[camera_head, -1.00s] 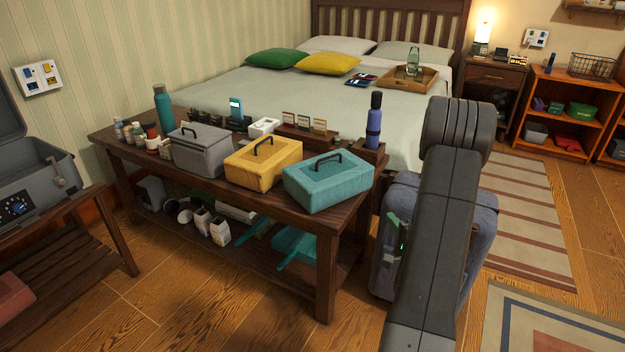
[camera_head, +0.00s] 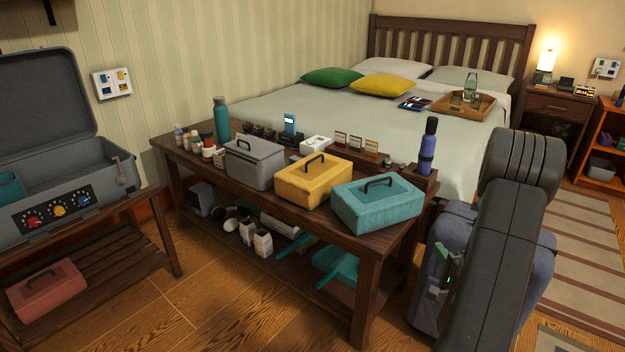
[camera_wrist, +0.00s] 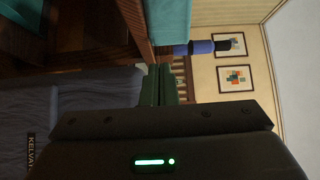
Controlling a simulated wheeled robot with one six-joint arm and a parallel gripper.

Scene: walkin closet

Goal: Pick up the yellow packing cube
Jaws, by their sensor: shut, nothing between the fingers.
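The yellow packing cube (camera_head: 312,184) has a dark handle on its mesh top. It sits on the dark wooden bench (camera_head: 335,232), between a grey packing cube (camera_head: 255,166) on its left and a teal packing cube (camera_head: 378,205) on its right. My gripper (camera_wrist: 159,86) shows in the wrist view with its fingers shut and empty. In the head view it is mostly hidden by my arm, low to the right of the bench, near the suitcase. The yellow cube is out of the wrist view.
A blue bottle (camera_head: 427,148) stands at the bench's right end, a teal bottle (camera_head: 221,121) at its left. A dark suitcase (camera_head: 428,285) stands on the floor to the right. An open grey case (camera_head: 75,195) is on a rack at left. The floor in front is clear.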

